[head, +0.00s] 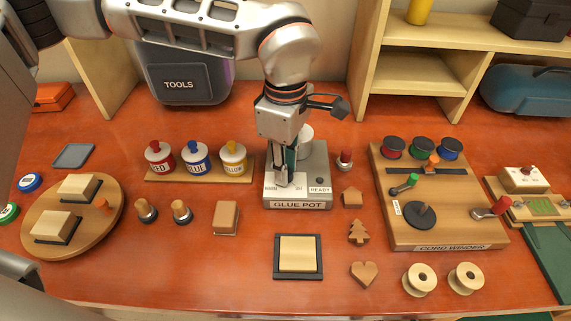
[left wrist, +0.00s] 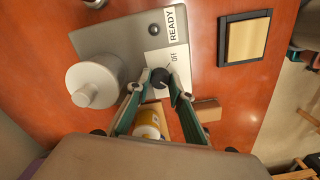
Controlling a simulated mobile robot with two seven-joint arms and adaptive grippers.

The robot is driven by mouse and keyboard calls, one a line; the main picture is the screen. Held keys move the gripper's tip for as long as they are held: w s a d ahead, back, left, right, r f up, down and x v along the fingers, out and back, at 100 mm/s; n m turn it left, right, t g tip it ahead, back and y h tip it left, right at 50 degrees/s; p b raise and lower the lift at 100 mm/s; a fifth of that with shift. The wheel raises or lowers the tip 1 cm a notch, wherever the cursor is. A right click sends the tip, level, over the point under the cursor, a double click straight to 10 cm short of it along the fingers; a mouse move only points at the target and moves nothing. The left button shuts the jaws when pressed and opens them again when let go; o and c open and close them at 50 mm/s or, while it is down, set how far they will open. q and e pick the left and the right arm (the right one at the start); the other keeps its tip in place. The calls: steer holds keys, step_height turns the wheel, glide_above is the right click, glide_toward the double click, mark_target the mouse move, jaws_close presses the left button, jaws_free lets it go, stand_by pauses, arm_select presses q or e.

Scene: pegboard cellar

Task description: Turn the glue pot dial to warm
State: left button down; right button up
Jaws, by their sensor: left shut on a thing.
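The glue pot (head: 297,204) is a grey box on the wooden bench, with a white plate reading WARM at left and OFF at right. Its dark round dial (left wrist: 160,77) shows in the left wrist view, beside the OFF mark. My left gripper (head: 286,180) points down over the plate. In the left wrist view its two fingers (left wrist: 160,84) are shut on the dial, one on each side. In the head view the gripper hides the dial. I cannot tell exactly where the dial points. The lamp by READY (head: 320,181) looks dark. My right gripper is not in view.
A white pot (left wrist: 95,84) stands on the box close to my fingers. Paint jars (head: 197,158) are on a rack at left. The cord winder (head: 445,240) is at right. A framed tile (head: 298,254) and wooden shapes (head: 359,232) lie in front.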

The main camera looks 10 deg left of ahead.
arm_select(q)
steer(key=c, duration=1.8)
jaws_free()
steer(key=shift+r, duration=0.15)
step_height(320, 180, up, 12)
steer(key=shift+f, duration=0.1)
